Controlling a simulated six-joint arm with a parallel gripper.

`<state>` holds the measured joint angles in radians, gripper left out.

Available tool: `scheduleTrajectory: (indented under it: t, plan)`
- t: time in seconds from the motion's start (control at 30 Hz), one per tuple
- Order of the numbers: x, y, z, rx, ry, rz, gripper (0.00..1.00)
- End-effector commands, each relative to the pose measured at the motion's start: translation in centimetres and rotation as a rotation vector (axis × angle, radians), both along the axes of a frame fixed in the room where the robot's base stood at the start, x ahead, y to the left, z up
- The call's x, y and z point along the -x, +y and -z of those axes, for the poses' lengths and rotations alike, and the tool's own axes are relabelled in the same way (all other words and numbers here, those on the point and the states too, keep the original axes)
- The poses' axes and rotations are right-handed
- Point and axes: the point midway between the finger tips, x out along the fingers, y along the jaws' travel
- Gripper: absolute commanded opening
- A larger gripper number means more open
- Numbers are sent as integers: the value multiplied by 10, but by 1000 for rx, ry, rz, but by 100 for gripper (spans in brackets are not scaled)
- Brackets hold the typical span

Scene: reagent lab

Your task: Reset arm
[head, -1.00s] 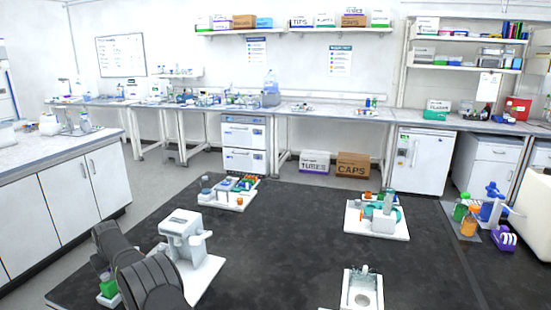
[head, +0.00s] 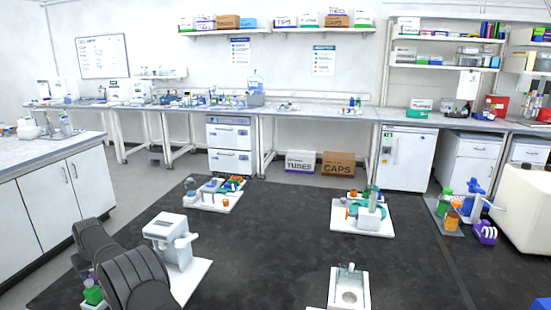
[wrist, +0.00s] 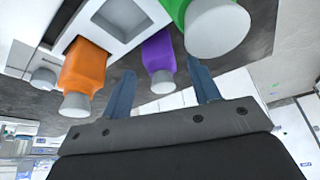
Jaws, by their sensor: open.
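My gripper (wrist: 160,70) shows in the wrist view with its two blue fingers spread apart and nothing clasped between them. A purple bottle with a grey cap (wrist: 158,55) hangs in the picture between and beyond the fingertips. An orange bottle with a grey cap (wrist: 84,68) is to its left, and a green bottle with a large grey cap (wrist: 212,22) is at upper right. The wrist view looks turned over. In the head view, my dark arm links fill the lower left, and I cannot make out the gripper.
On the black table (head: 270,255) stand a white dispenser-like device (head: 170,236), a rear-left station (head: 215,204), a right station (head: 352,228) and a white holder at front (head: 337,289). Bottles and a blue device (head: 478,192) stand at right. The table's middle is clear.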

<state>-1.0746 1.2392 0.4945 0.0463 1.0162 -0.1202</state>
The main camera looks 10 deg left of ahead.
Motion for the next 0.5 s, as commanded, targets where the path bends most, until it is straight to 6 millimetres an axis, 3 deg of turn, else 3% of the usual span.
scheduleTrajectory:
  t: [0.47, 0.5]
  plan:
    - [12, -29, -77, -2, -1, 1, 56]
    - [10, -25, -61, 4, 2, 1, 56]
